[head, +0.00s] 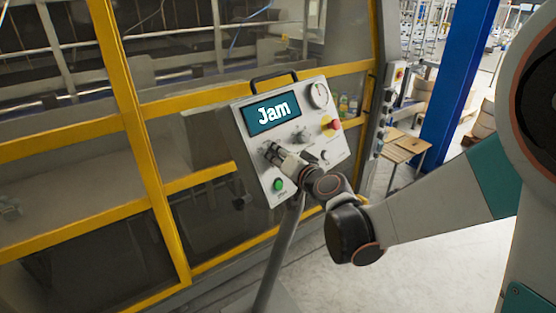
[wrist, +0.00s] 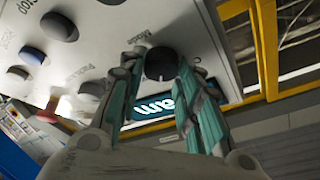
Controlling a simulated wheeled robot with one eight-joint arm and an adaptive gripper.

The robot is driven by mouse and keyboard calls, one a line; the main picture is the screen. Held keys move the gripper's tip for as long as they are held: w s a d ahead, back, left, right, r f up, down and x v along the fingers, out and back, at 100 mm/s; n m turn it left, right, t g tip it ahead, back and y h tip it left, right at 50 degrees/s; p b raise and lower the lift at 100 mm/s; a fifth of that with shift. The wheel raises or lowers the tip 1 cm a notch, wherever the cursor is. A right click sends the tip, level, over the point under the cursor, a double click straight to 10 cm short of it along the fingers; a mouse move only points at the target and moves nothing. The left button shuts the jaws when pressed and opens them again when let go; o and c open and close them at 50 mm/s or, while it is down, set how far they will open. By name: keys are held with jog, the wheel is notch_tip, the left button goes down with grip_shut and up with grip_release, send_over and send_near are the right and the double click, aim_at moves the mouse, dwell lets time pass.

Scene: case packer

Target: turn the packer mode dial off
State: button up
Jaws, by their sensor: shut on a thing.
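The mode dial (wrist: 160,58) is a round dark knob with the word "Mode" printed beside it on the pale panel, seen in the wrist view. My gripper (wrist: 159,68) is shut on it, with one teal-and-grey finger on each side. The display (head: 272,112) reads "Jam".
A green button (head: 278,184) sits below my gripper. A red mushroom button (head: 334,125), a gauge (head: 319,95) and other knobs are to its right. The panel stands on a grey post (head: 280,255) before a yellow-framed guard (head: 140,130). Open floor lies at right.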

jog(key=n+y+b, duration=0.1)
jog(key=n, duration=0.2)
jog(key=n+y+b, duration=0.1)
jog(key=n+b, duration=0.1)
jog(key=shift+w+d+f+n+g+y, duration=0.1)
jog(key=shift+d+f+n+g+y, duration=0.1)
jog(key=shift+n+g+y, duration=0.15)
jog(key=n+g+y+b, duration=0.1)
jog(key=n+y, duration=0.1)
jog(key=n, duration=0.2)
jog(key=shift+n, duration=0.35)
jog(key=n+g, duration=0.1)
jog(key=n, duration=0.2)
jog(key=n+g+y, duration=0.1)
jog(key=n+g, duration=0.1)
jog(key=n, duration=0.1)
jog(key=shift+w+d+r+y+b, duration=0.15)
jog(key=shift+y+b, duration=0.1)
jog(key=shift+b, duration=0.15)
jog(key=shift+n+g, duration=1.15)
jog(key=shift+n, duration=1.35)
jog(key=o, duration=1)
jog(key=shift+r, duration=0.1)
